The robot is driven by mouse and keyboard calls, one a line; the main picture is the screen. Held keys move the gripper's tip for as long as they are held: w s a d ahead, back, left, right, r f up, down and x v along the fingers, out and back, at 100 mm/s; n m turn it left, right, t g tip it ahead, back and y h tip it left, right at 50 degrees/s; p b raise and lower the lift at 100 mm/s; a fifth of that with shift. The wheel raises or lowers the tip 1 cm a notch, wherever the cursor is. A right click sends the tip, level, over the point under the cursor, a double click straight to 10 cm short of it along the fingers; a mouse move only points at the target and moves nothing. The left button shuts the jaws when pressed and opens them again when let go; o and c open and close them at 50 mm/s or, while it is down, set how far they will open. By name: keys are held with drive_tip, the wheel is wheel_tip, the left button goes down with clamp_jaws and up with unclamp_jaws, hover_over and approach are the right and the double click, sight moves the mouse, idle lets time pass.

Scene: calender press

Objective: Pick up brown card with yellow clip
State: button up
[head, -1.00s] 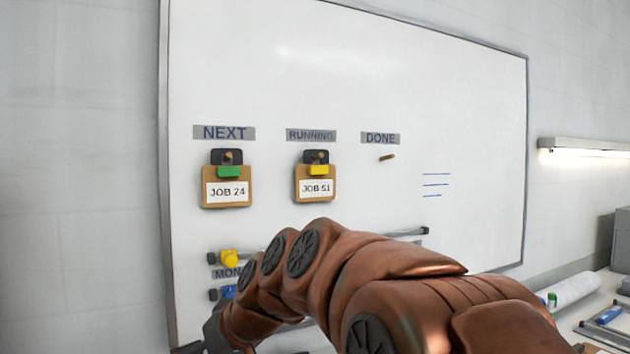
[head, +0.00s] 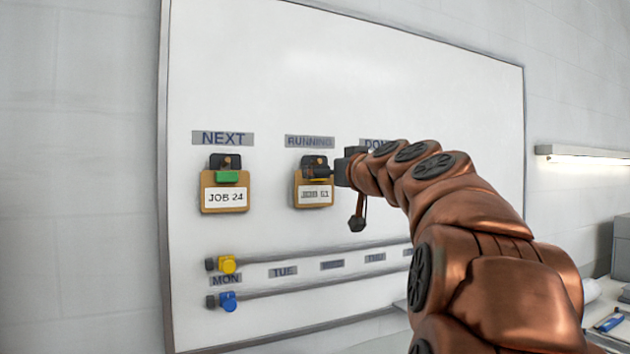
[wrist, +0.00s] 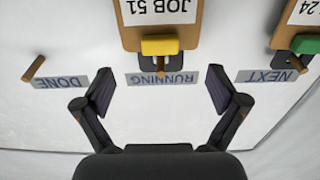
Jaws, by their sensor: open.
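The brown card with the yellow clip (head: 314,196) hangs on the whiteboard under the RUNNING label and reads JOB 51. In the head view my gripper (head: 318,172) is in front of its upper part and hides most of the clip. In the wrist view, which is upside down, the card (wrist: 163,22) and its yellow clip (wrist: 160,46) show at the top centre, above a peg on a dark plate. My gripper (wrist: 162,92) is open and empty there, its fingers on either side of the RUNNING label, apart from the card.
A brown card with a green clip (head: 224,193), JOB 24, hangs under NEXT to the left. A bare peg (wrist: 34,68) is by DONE. Rails below carry a yellow slider (head: 227,265) and a blue slider (head: 228,301).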

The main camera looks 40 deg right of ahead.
sight(316, 182)
drive_tip(key=shift+p+x, duration=1)
drive_tip(key=shift+x, duration=1.8)
drive_tip(key=c, duration=1.5)
